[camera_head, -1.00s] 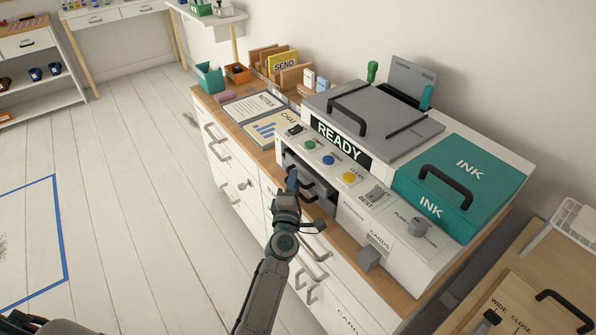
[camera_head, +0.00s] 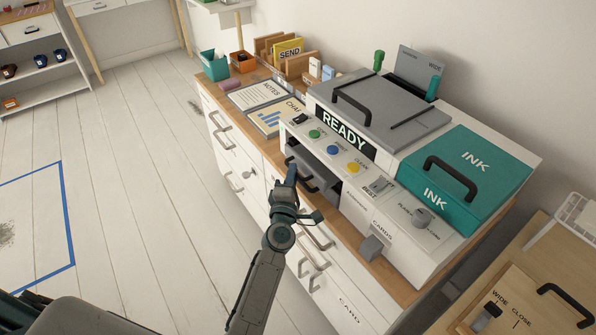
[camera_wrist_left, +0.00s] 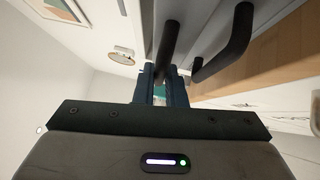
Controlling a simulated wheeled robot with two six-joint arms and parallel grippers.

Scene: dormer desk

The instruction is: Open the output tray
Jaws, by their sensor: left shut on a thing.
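The printer (camera_head: 440,245) stands on the long cabinet, with a READY panel on its front. Its output tray (camera_head: 320,174) is dark grey and sits in the dark opening below the row of buttons, standing a little out from the front. My left gripper (camera_head: 290,174) is at the left end of this tray, over the cabinet's front edge. In the left wrist view a dark bar handle (camera_wrist_left: 168,45) runs between the fingers, and the gripper is shut on it. The fingers hide part of the handle. My right gripper is not in view.
Cabinet drawers with bar handles (camera_head: 318,238) lie below my left arm. The printer's front has several coloured buttons (camera_head: 333,150) and a dial (camera_head: 422,215). A notes sheet (camera_head: 262,94) lies left of the printer. The floor (camera_head: 140,200) to the left is clear.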

